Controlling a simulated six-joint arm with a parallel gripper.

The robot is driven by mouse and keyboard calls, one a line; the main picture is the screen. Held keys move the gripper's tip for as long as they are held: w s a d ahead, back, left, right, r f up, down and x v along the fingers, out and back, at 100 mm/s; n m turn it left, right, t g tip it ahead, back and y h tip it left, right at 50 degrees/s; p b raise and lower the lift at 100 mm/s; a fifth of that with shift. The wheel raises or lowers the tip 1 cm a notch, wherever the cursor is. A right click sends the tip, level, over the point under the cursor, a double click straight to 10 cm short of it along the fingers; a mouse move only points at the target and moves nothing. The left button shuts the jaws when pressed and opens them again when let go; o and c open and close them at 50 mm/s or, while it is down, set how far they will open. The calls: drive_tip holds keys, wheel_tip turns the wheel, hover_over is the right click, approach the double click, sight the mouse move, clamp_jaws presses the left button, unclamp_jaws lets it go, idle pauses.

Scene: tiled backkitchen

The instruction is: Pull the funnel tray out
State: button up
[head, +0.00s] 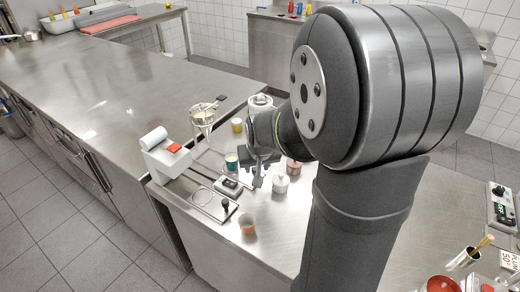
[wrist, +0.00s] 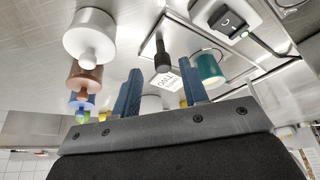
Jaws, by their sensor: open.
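My gripper (wrist: 161,90) is open, its two blue fingers apart with nothing clamped. In the head view my gripper (head: 262,172) hangs low over the worktop, left of my arm. A black upright handle (wrist: 160,50) shows between and beyond the fingers in the wrist view, by the edge of a metal plate (wrist: 185,28). A white lettered tag is just below it. My gripper hides part of the worktop.
Open worktop lies at front right.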

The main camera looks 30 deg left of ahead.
drive_tip(key=v, duration=1.6)
drive_tip(key=shift+f, duration=0.1)
drive_tip(key=x, duration=1.7)
drive_tip(key=shift+a+f, duration=0.1)
drive_tip(key=shift+f, duration=0.05)
